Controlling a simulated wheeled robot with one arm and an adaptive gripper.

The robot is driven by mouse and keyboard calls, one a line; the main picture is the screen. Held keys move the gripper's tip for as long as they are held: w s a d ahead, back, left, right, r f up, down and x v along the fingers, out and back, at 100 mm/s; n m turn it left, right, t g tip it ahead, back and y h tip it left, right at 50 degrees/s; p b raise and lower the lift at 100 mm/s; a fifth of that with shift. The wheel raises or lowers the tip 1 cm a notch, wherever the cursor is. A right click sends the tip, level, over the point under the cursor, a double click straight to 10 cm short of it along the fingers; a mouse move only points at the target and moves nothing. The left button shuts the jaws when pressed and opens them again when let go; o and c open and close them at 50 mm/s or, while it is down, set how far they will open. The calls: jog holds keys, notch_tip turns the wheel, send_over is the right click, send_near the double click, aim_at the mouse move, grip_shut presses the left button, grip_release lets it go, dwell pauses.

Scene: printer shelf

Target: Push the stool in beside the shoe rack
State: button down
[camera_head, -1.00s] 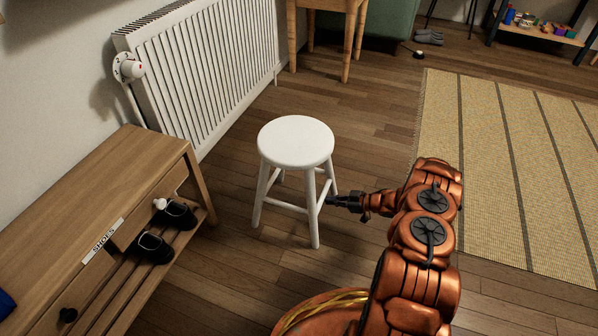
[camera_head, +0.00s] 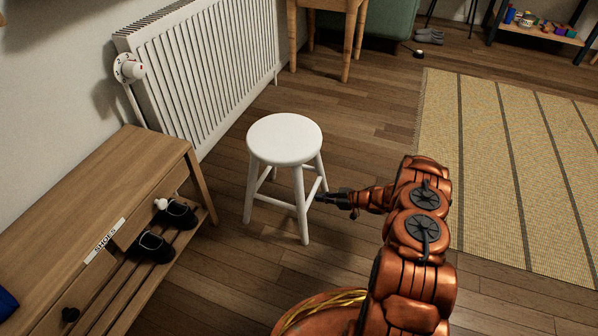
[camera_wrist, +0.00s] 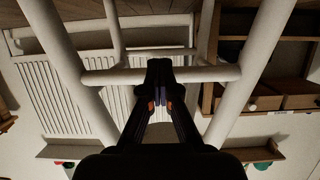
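The white round-topped stool (camera_head: 284,139) stands upright on the wooden floor, to the right of the wooden shoe rack (camera_head: 101,204), with a gap of bare floor between them. My gripper (camera_head: 322,197) is low at the stool's right side, at the rung between its legs. In the wrist view my gripper (camera_wrist: 160,88) points at the stool's white rung (camera_wrist: 160,75), its fingers close together with their tips at the rung. Whether the tips touch the rung is hard to tell.
A white radiator (camera_head: 207,70) lies along the wall behind the stool. Black shoes (camera_head: 156,246) sit on the rack's lower slats. A striped rug (camera_head: 510,160) covers the right side. A wooden table or chair (camera_head: 352,40) stands at the back.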

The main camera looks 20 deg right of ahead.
aim_at(313, 195)
jog(key=shift+w+a, duration=1)
jog(key=shift+a, duration=0.25)
jog(key=shift+w, duration=0.1)
jog(key=w+a, duration=0.4)
jog(key=a, duration=0.1)
jog(key=shift+w, duration=0.2)
dwell(0.4)
jog(key=shift+a, duration=0.15)
jog(key=w+a+b, duration=0.1)
jog(key=w+a, duration=0.3)
jog(key=a, duration=0.1)
jog(key=shift+w+a, duration=0.15)
jog(key=shift+w, duration=0.1)
dwell(0.8)
jog(key=v, duration=0.6)
jog(key=shift+d+r+p, duration=0.25)
jog(key=shift+r+p, duration=0.2)
jog(key=shift+r, duration=0.05)
dwell(0.9)
